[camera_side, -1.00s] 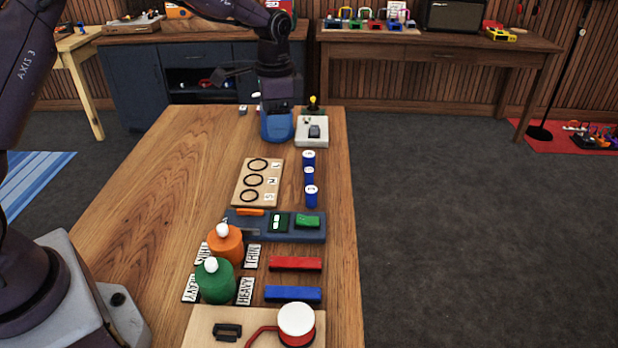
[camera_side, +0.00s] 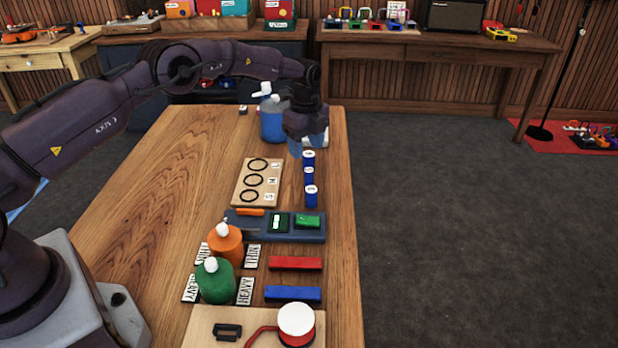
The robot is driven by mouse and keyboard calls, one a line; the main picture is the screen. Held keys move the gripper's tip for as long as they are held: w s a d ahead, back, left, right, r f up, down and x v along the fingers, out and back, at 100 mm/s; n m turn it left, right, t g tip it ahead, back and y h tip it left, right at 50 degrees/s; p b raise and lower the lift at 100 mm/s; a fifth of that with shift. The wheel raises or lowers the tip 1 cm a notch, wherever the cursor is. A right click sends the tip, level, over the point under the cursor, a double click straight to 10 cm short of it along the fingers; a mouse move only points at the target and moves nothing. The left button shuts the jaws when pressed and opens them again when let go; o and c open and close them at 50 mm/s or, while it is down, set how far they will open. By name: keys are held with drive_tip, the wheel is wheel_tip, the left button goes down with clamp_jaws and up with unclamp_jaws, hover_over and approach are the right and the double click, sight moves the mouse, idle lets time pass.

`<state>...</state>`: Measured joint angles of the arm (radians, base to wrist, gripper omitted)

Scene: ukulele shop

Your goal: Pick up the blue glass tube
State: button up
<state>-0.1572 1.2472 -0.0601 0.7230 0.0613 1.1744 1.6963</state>
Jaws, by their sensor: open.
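Several blue things could fit the name, and I cannot tell which is glass. Three small upright blue tubes with white marked tops stand in a line near the table's right side: a far tube (camera_side: 309,162), a middle tube (camera_side: 309,178) and a near tube (camera_side: 311,198). My gripper (camera_side: 308,152) points down just behind and above the far tube, its jaws open. Its fingers lie close to the far tube's top; I cannot tell whether they touch it. Nothing shows held in it.
A blue bottle (camera_side: 271,122) stands left of my gripper. A ring board (camera_side: 245,190) lies left of the tubes, and a dark tray (camera_side: 250,236) in front. Orange (camera_side: 226,247) and green (camera_side: 215,284) bottles and red (camera_side: 295,263) and blue (camera_side: 293,294) bars are nearer. Wood at left is clear.

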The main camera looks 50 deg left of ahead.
sight(309, 170)
drive_tip(key=f, duration=0.8)
drive_tip(key=shift+w+d+f, duration=0.1)
drive_tip(key=shift+w+d, duration=0.1)
drive_tip(key=shift+w, duration=0.05)
drive_tip(key=c, duration=1)
